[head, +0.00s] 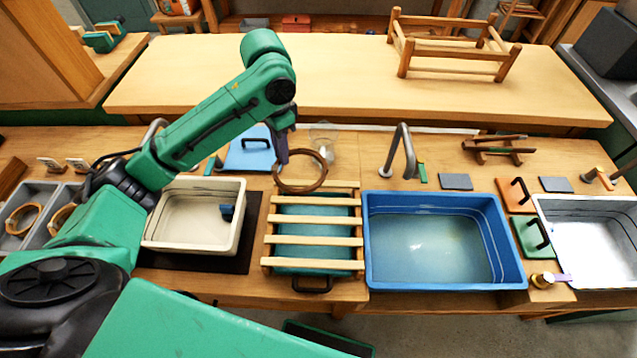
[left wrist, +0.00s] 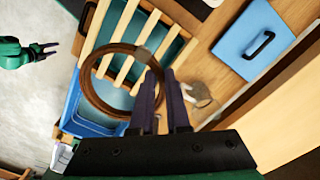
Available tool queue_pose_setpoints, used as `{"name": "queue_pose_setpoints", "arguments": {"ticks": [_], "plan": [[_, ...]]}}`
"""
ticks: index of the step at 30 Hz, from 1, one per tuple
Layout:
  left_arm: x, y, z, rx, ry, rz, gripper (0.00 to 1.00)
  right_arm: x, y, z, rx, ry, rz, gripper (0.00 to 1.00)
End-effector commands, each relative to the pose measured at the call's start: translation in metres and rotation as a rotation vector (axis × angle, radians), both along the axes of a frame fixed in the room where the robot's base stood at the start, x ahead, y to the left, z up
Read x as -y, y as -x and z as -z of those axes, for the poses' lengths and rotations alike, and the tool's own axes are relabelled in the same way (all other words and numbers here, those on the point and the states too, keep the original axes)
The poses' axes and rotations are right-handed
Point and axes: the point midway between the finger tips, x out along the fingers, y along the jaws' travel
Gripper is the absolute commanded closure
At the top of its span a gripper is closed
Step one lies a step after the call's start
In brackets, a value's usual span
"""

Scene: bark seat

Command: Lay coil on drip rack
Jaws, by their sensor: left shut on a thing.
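The coil, a brown ring (head: 301,190), is held by its rim in my left gripper (head: 283,158), which is shut on it. The drip rack (head: 315,241), pale wooden slats over a teal tray, stands in the middle of the bench. The coil hangs over the rack's back edge in the head view. In the left wrist view the coil (left wrist: 85,85) lies across the view of the slats (left wrist: 123,70); its height above them is hard to tell. My right gripper (left wrist: 50,48) shows only at the left of the left wrist view, with its fingers apart and empty.
A cream basin (head: 160,247) stands left of the rack and a blue water tub (head: 376,275) stands close on its right. A clear glass vessel (head: 325,137) and a blue board (head: 243,158) are behind. Other coils (head: 22,218) sit in grey bins at far left.

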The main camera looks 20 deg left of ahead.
Motion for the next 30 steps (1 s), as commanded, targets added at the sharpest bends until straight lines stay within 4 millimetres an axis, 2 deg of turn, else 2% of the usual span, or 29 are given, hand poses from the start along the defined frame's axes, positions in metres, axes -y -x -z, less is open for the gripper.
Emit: {"name": "queue_pose_setpoints", "arguments": {"ticks": [3, 9, 12, 15, 19, 24, 30], "plan": [[0.0, 0.003, 0.03, -0.009, 0.001, 0.004, 1.0, -0.001, 0.011, 0.005, -0.016, 0.0, -0.003, 0.5], [0.0, 0.003, 0.094, -0.008, -0.001, 0.0, 1.0, -0.007, 0.032, -0.003, -0.052, -0.008, -0.003, 0.5], [0.0, 0.003, 0.126, -0.007, -0.001, 0.0, 1.0, -0.011, 0.031, -0.005, -0.05, -0.014, -0.002, 0.5], [0.0, 0.003, 0.147, -0.003, -0.001, 0.001, 1.0, -0.012, 0.024, -0.007, -0.039, -0.015, -0.001, 0.5], [0.0, 0.004, 0.169, -0.004, -0.002, 0.001, 1.0, -0.013, 0.012, -0.01, -0.019, -0.017, -0.002, 0.5], [0.0, 0.003, 0.197, -0.001, -0.001, 0.001, 1.0, -0.012, 0.012, -0.011, -0.019, -0.016, -0.002, 0.5], [0.0, 0.003, 0.199, 0.001, -0.001, 0.001, 1.0, -0.008, 0.017, -0.011, -0.026, -0.011, -0.001, 0.5]]}}
